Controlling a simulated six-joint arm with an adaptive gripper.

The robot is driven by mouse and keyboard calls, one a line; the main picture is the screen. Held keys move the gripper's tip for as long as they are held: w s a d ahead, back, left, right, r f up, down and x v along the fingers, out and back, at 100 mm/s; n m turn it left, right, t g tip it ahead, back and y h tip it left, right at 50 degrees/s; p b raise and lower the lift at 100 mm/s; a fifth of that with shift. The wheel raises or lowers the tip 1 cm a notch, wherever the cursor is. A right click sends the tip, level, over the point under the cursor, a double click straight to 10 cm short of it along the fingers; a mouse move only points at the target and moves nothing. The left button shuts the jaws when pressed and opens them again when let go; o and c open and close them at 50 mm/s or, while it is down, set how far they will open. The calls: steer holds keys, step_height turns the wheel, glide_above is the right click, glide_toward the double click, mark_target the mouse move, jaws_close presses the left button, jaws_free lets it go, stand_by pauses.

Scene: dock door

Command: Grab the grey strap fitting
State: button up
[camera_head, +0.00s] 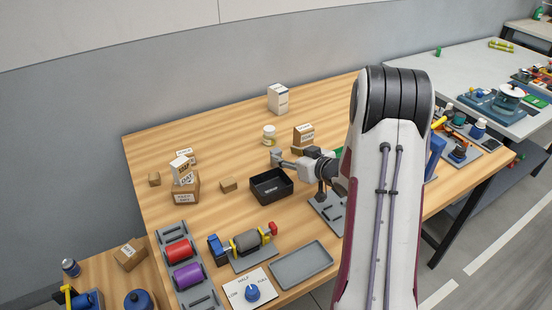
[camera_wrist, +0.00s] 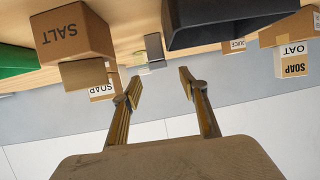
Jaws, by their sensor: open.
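The grey strap fitting (camera_head: 276,156) is a small grey block at the tips of my gripper in the head view, behind the black tray. In the wrist view the fitting (camera_wrist: 153,47) stands on the wooden table, ahead of the fingers and roughly in line with the gap between them. My gripper (camera_head: 286,162) reaches left over the table. In the wrist view the two fingers (camera_wrist: 159,82) are apart with nothing between them. Whether a fingertip touches the fitting cannot be told.
The black tray (camera_head: 258,194) lies close in front of the fitting. A SALT box (camera_wrist: 77,34) stands to its other side in the wrist view. A white jar (camera_head: 269,132) stands behind. Several small cartons (camera_head: 183,187) are at left. Bare table lies at the back left.

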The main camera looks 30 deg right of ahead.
mark_target(278, 153)
steer(key=shift+x, duration=0.75)
steer(key=shift+x, duration=2.6)
steer(key=shift+d+f, duration=0.1)
steer(key=shift+d, duration=0.05)
jaws_close()
